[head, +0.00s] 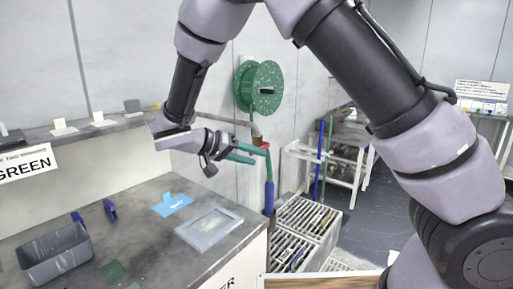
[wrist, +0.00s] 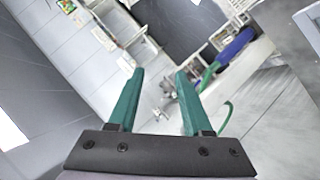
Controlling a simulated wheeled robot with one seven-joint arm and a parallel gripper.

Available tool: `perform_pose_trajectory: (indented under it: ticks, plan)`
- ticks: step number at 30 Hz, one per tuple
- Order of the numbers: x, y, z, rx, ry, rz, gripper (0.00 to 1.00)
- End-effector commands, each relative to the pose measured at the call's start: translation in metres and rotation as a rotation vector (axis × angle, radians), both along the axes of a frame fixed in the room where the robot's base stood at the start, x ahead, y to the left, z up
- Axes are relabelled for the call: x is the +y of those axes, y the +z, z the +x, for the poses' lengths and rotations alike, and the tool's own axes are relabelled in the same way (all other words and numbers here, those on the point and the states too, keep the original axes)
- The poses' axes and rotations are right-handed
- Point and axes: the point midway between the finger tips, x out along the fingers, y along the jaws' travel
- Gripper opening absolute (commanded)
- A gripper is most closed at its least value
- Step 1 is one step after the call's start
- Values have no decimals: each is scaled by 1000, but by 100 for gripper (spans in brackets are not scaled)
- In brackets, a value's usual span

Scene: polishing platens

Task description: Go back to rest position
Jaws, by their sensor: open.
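My gripper (head: 258,154) is in the air beyond the right end of the grey worktop in the head view, its green fingers pointing right. In the wrist view the two green fingers of my gripper (wrist: 160,76) stand apart with nothing held between them. In the head view the fingertips overlap a blue and green post with a red and brown top (head: 258,141). I cannot tell whether they touch it. My arm arches across the upper part of the head view.
The grey worktop (head: 155,236) carries a grey bin (head: 55,262), a blue piece (head: 172,204) and a pale framed plate (head: 209,229). A green reel (head: 268,88) hangs on the wall. Slatted crates (head: 300,218) and a white rack (head: 345,165) stand right, with open floor beyond.

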Motion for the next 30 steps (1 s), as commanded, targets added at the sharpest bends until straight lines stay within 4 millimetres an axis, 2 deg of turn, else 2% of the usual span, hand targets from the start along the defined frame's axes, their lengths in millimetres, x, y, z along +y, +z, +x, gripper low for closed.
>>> perform_pose_trajectory:
  ticks: [1,6,10,15,20,24,30]
  plan:
    - [-21,10,5,55,-42,51,50]
    - [-91,37,2,271,-142,276,50]
    - [-135,60,-10,377,-165,476,50]
    - [-180,92,-33,420,-137,741,50]
    - [-213,123,-59,364,-63,957,50]
    - [-234,148,-82,246,28,1095,50]
    - [-253,175,-110,41,151,1176,50]
